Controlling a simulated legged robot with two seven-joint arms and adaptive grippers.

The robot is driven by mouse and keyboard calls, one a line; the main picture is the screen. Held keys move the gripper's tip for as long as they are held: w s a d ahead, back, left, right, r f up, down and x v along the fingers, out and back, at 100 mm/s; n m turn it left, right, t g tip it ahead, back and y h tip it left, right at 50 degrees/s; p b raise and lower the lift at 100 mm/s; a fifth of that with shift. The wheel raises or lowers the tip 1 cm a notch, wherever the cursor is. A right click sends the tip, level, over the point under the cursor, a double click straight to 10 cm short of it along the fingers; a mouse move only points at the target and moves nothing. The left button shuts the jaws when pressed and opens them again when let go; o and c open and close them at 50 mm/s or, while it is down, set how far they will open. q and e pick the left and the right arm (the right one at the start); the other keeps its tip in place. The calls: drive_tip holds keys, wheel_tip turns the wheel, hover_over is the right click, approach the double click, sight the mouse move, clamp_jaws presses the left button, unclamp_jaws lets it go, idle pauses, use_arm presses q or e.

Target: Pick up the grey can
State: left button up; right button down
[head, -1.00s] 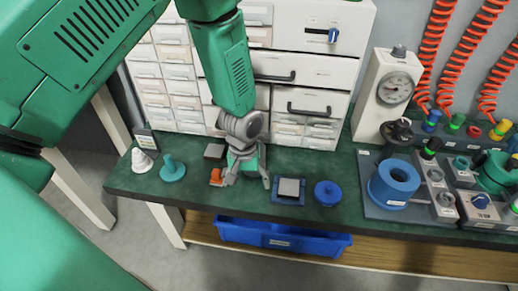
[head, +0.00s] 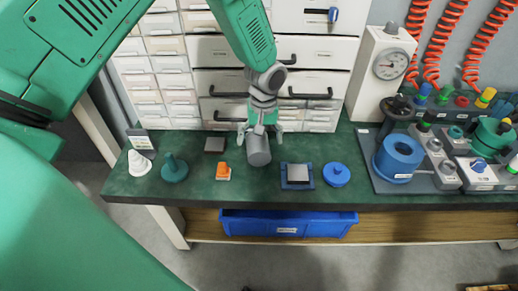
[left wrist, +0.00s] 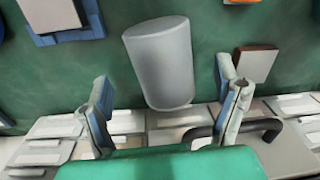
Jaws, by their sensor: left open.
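The grey can (head: 258,152) is on the green worktop in the head view, right of the orange piece. Its upper end is partly hidden by my left gripper. My left gripper (head: 260,132) is open, at the drawer side of the can. In the left wrist view the can (left wrist: 160,62) shows whole, its near end reaching between the two spread fingers of my left gripper (left wrist: 165,88). I see gaps on both sides, and the fingers are not closed on it. My right gripper is not in view.
An orange piece (head: 223,172) stands left of the can, with a small dark block (head: 214,144) behind it. A blue tray with a grey plate (head: 297,184) and a blue lid (head: 336,175) are to the right. White drawers (head: 315,52) rise close behind the gripper.

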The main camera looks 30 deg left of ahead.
use_arm(q)
drive_tip(key=shift+a+f+b, duration=0.2)
drive_tip(key=shift+a+f, duration=0.1)
drive_tip(key=shift+f, duration=0.3)
drive_tip(key=shift+a+f+b, duration=0.2)
drive_tip(key=shift+a+f, duration=0.1)
drive_tip(key=shift+f, duration=0.3)
wheel_tip(320, 180, down, 2)
drive_tip(key=shift+d+f+b, duration=0.15)
drive_tip(key=shift+f+b, duration=0.05)
drive_tip(key=shift+b, duration=0.2)
drive_tip(key=shift+d+f, duration=0.1)
drive_tip(key=shift+d, duration=0.4)
drive_tip(key=shift+a, duration=0.2)
drive_tip(key=c, duration=1.2)
drive_tip(key=shift+s+a, duration=0.15)
drive_tip(key=shift+a, duration=0.1)
drive_tip(key=c, duration=0.4)
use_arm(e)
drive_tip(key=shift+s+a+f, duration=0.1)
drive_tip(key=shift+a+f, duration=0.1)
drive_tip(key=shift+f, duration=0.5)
